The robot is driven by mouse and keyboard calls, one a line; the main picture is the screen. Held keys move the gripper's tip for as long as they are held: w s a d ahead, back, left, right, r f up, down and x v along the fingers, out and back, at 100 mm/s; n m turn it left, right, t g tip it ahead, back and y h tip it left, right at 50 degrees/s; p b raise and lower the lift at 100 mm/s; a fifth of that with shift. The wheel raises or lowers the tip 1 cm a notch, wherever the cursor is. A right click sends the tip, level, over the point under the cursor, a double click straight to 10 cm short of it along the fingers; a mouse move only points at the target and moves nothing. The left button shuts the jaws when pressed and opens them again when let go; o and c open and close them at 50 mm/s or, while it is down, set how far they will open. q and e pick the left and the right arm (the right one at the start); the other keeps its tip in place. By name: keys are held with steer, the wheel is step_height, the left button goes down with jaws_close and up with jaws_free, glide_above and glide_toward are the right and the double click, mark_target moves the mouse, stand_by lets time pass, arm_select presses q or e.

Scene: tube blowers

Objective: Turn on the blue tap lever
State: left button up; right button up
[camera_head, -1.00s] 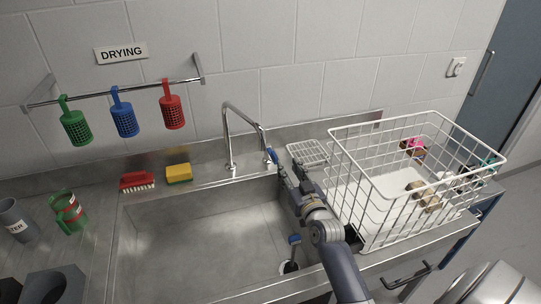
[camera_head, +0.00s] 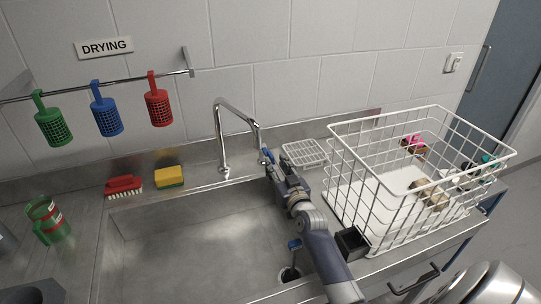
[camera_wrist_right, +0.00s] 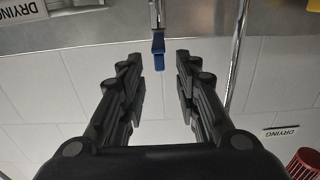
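The blue tap lever (camera_head: 268,155) is on the right side of the chrome tap (camera_head: 222,140) behind the sink. My right gripper (camera_head: 276,170) is just in front of the lever, close to it. In the right wrist view, the lever's blue end (camera_wrist_right: 158,50) shows between the tips of the two open black fingers (camera_wrist_right: 159,65), with gaps on both sides. I cannot tell whether any finger touches it. My left gripper is not in view.
The steel sink (camera_head: 190,235) lies left of my right arm. A white wire basket (camera_head: 365,160) stands close on the right, with a small black box (camera_head: 352,242) by its corner. A red brush (camera_head: 123,186) and yellow sponge (camera_head: 169,177) lie on the left ledge.

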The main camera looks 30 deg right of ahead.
mark_target(273, 159)
steer(key=shift+x, duration=3.1)
jaws_close()
